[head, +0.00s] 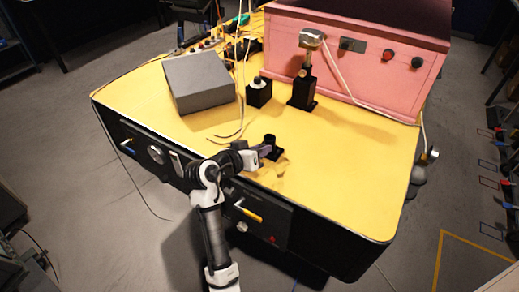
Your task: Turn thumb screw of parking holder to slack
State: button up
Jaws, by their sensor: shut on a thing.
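The parking holder (271,142) is a small black upright piece with a round top on a dark base, near the front edge of the yellow table top. My gripper (264,150) reaches in from the left, low against the holder's near left side. Its jaws are shut on the holder's thumb screw. The screw itself is hidden behind the fingers, so its turn cannot be seen. The holder stands upright.
A grey block (199,82) lies behind left. A black block with a knob (259,92) and a taller black stand (303,88) stand behind the holder. A pink box (350,65) fills the back right. Thin cables lie behind my gripper. The table's right front (360,190) is clear.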

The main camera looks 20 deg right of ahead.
dwell(0.4)
jog(key=o, duration=0.7)
jog(key=b+v, duration=0.3)
jog(key=v, duration=1)
jog(key=shift+s+a+b, duration=0.2)
jog(key=shift+a+b, duration=0.15)
